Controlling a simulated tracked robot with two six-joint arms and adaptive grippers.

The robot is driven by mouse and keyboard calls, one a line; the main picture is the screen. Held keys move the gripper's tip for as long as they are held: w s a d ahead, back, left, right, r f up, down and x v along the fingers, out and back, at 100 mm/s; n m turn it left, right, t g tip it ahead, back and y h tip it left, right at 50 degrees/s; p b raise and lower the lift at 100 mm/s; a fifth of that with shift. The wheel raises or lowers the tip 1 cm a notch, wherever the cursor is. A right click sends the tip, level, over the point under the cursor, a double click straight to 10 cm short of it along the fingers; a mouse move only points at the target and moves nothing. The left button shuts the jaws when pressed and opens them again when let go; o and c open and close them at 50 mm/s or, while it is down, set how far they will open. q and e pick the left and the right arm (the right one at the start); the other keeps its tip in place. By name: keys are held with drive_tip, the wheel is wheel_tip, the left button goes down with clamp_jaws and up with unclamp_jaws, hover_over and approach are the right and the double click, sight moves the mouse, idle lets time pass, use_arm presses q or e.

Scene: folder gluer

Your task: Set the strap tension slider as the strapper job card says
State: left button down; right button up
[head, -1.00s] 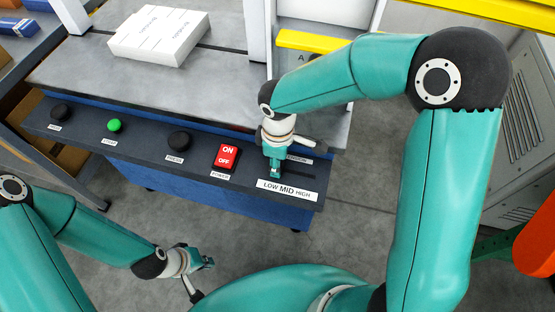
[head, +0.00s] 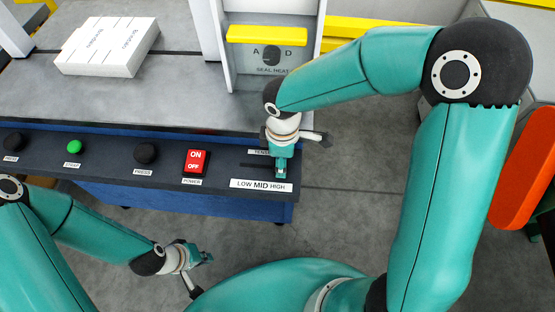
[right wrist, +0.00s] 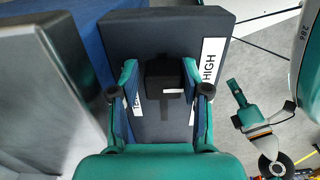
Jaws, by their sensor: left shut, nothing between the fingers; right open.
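The strap tension slider has a black knob (right wrist: 165,75) that stands between my right gripper's fingers in the right wrist view. Its dark slot (head: 255,165) runs left from the gripper in the head view. The LOW MID HIGH label (head: 261,185) lies in front of it, and the knob is beside HIGH. My right gripper (head: 281,172) is open, with fingers on both sides of the knob; I cannot tell whether they touch it. My left gripper (head: 206,257) is shut and empty, over the floor in front of the panel. I see no readable job card.
The panel also carries a red ON/OFF power switch (head: 195,162), a green button (head: 75,146) and black knobs. A white stack (head: 108,46) lies on the grey table. A SEAL HEAT dial (head: 271,54) sits behind the panel under a yellow bar (head: 267,34).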

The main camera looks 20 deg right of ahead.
drive_tip(key=shift+a, duration=0.15)
wheel_tip(320, 180, up, 12)
idle(0.7)
drive_tip(key=shift+f, duration=0.1)
